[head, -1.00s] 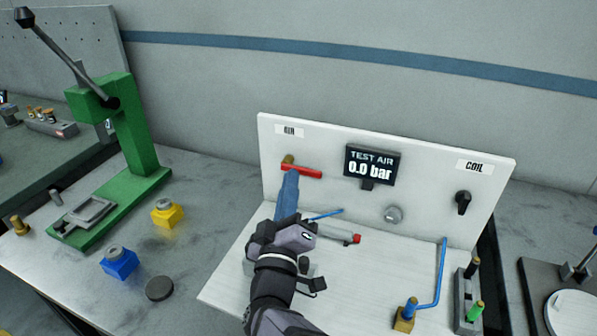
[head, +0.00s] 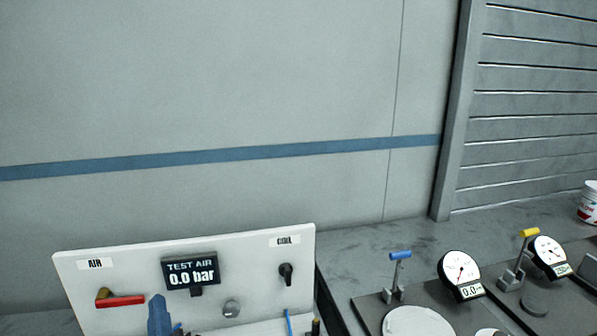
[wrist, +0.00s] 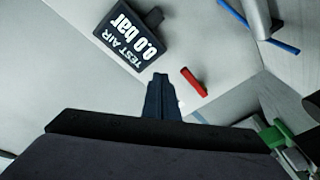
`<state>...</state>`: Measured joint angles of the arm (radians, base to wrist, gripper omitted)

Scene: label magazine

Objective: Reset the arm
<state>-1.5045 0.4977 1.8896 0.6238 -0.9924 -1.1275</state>
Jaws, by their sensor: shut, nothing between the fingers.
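My gripper (head: 158,302) shows at the bottom of the head view as narrow blue fingers, shut with nothing between them. The rest of the arm is below the picture. The fingers stand in front of the white test panel (head: 70,268), just right of the red AIR lever (head: 122,301) as seen there. In the wrist view the dark shut fingers (wrist: 160,80) point toward the panel. The red lever (wrist: 194,82) lies to their right and the display (wrist: 128,32) reading 0.0 bar is up and left. No contact shows.
The panel also carries the TEST AIR display (head: 190,273), a round grey knob (head: 231,308) and a black COIL switch (head: 286,273). Two round gauges (head: 461,268) (head: 549,250) with levers stand at right. A green press (wrist: 280,135) shows at the wrist view's lower right.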

